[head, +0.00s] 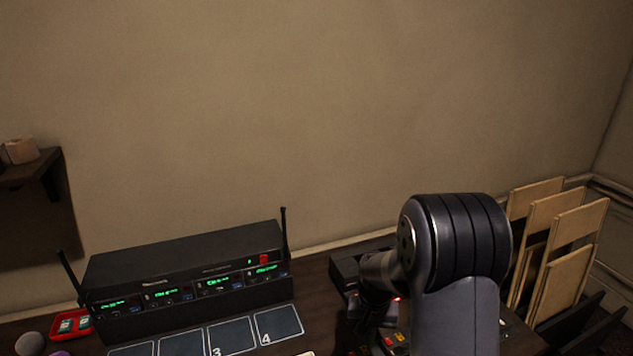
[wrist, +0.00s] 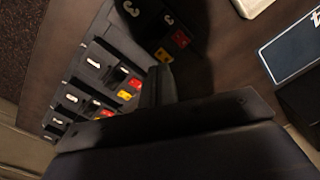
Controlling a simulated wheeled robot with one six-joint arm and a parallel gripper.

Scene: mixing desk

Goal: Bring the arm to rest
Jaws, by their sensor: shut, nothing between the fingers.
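My arm rises at the right of the head view, in front of the desk, with its thick dark joint uppermost. My gripper (wrist: 158,84) shows in the wrist view as dark fingers close together, shut with nothing between them. It is over or beside a black unit (wrist: 82,92) with white-marked parts and red and yellow buttons. How far above it the fingertips are, I cannot tell. In the head view my arm hides most of that area.
A black wireless receiver rack (head: 190,268) with two antennas and green displays stands on the desk. Numbered dark pads (head: 279,322) lie before it, and a red tray (head: 70,326) sits at far left. Wooden panels (head: 568,235) stand at right.

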